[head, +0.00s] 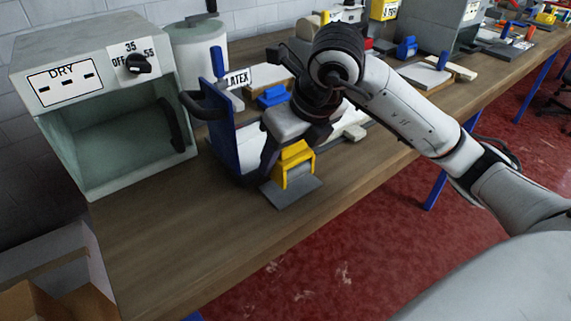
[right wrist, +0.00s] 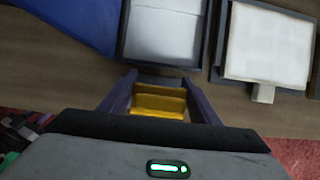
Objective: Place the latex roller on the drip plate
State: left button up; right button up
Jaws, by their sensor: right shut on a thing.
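The latex roller (head: 297,168) has a yellow frame with a grey part between its sides. My right gripper (head: 293,148) reaches down over it and is shut on its yellow top. In the right wrist view the yellow part (right wrist: 158,104) sits between the two fingers (right wrist: 160,88). The flat grey drip plate (head: 291,197) lies near the table's front edge, directly under the roller. I cannot tell whether the roller touches the plate or hangs just above it. The gripper and fingers hide part of the roller. My left gripper is not in view.
A blue upright panel (head: 225,128) stands close left of my right gripper. A LATEX sign (head: 238,78) and a blue block (head: 272,97) are behind. The open DRY cabinet (head: 120,140) stands left. Trays (right wrist: 225,60) lie nearby. The wooden tabletop (head: 185,235) is clear at front left.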

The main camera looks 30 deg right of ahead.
jog(key=shift+f, duration=1.15)
jog(key=shift+f, duration=0.15)
jog(key=o, duration=0.9)
jog(key=shift+o, duration=0.2)
